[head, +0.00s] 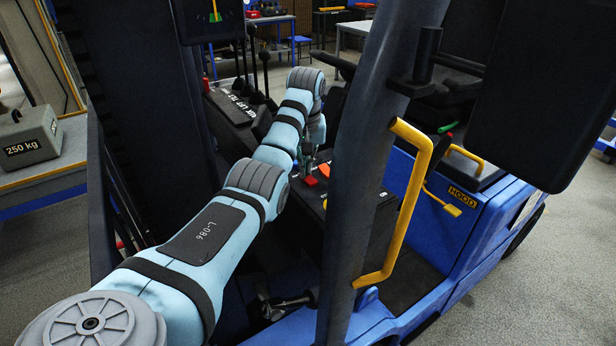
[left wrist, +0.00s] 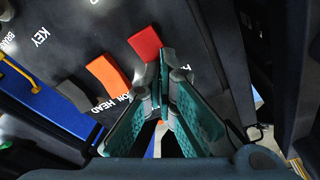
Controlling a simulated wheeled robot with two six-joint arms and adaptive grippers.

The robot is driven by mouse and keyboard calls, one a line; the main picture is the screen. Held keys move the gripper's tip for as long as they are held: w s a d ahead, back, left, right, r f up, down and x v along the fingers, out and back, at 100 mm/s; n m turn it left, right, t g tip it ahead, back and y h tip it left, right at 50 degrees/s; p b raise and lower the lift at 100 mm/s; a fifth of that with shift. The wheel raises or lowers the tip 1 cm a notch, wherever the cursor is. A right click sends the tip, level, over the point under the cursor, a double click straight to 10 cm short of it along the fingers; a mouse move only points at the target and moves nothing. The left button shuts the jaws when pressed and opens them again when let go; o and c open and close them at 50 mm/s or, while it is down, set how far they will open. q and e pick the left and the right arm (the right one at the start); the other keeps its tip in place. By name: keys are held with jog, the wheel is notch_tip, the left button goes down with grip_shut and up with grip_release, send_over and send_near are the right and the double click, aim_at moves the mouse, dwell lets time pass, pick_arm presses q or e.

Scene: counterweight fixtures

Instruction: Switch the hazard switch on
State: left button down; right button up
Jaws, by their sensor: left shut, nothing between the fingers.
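A row of three rocker switches sits on the dark dash panel: a red switch (left wrist: 145,43), an orange switch (left wrist: 109,74) and a grey switch (left wrist: 73,95). The red switch (head: 310,180) and the orange switch (head: 323,171) also show in the head view. No label reading "hazard" is legible; parts of the lettering are hidden behind the fingers. My left gripper (left wrist: 162,84) is shut and empty, its teal-padded fingertips close beside the red switch. Whether they touch it, I cannot tell. In the head view the left gripper (head: 307,160) is above the panel. My right gripper is not in view.
The dash is on a blue forklift. A thick dark pillar (head: 365,150) with a yellow grab handle (head: 408,190) stands right of the arm. Black levers (head: 255,75) rise behind the dash. A 250 kg weight (head: 28,138) sits on a bench at left.

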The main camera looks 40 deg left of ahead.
pick_arm(q)
jog(key=shift+s+f, duration=0.1)
jog(key=shift+f, duration=0.05)
jog(key=shift+r+p, duration=0.55)
jog(key=shift+r, duration=3)
